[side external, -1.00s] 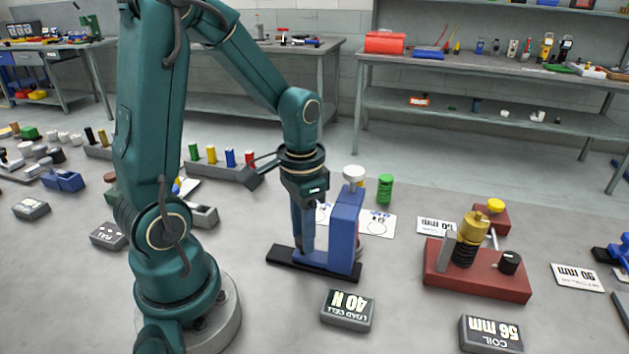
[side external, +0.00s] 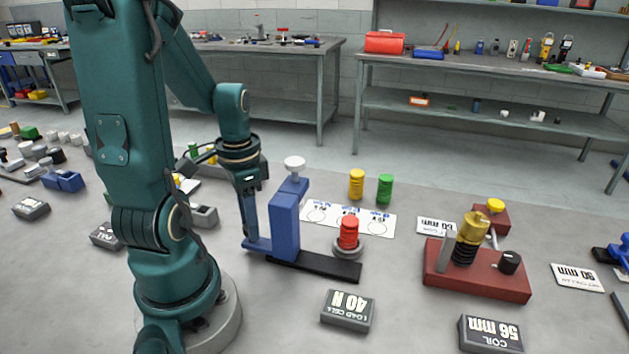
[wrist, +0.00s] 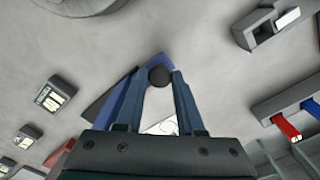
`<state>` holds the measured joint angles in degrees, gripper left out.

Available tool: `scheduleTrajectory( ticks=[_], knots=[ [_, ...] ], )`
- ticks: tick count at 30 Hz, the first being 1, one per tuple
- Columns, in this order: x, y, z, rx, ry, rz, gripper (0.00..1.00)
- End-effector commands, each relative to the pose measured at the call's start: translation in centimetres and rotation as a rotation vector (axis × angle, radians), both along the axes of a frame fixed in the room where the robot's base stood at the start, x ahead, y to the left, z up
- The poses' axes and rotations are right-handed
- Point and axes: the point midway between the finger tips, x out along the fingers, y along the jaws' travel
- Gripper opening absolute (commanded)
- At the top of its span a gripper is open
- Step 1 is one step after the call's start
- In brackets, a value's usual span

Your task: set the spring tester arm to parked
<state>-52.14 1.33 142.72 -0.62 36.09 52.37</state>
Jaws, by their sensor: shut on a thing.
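The spring tester arm, a blue upright block (side external: 285,226) with a white knob (side external: 294,163) on top, stands on a black track (side external: 335,267) toward its left end. My gripper (side external: 251,238) points down at the left of the blue block, at its low blue foot. In the wrist view my gripper (wrist: 158,78) is shut on a dark round knob (wrist: 159,75), with blue parts (wrist: 124,85) of the tester behind the fingers. A red spring (side external: 348,232) sits upright on a round grey base behind the track's bare right part.
Yellow (side external: 356,184) and green (side external: 385,188) springs stand by a white card (side external: 385,224) behind the tester. A 40 N load cell box (side external: 347,310) lies in front. A red-based coil fixture (side external: 478,270) is to the right.

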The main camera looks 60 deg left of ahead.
Motion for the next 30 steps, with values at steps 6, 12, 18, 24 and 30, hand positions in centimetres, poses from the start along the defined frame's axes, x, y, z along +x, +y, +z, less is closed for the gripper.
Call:
scheduleTrajectory(
  ticks=[6, 12, 18, 24, 30],
  knots=[
    [-0.2, 0.6, 0.1, 0.017, 0.0, -0.008, 0.0],
    [-0.2, 0.6, 0.1, 0.018, -0.002, -0.006, 0.6],
    [-0.2, 0.4, 0.0, 0.012, 0.001, -0.005, 0.66],
    [-0.2, 0.4, 0.3, 0.01, 0.001, -0.005, 0.66],
    [-0.1, 0.5, 2.3, 0.016, -0.003, -0.005, 0.66]
  ],
)
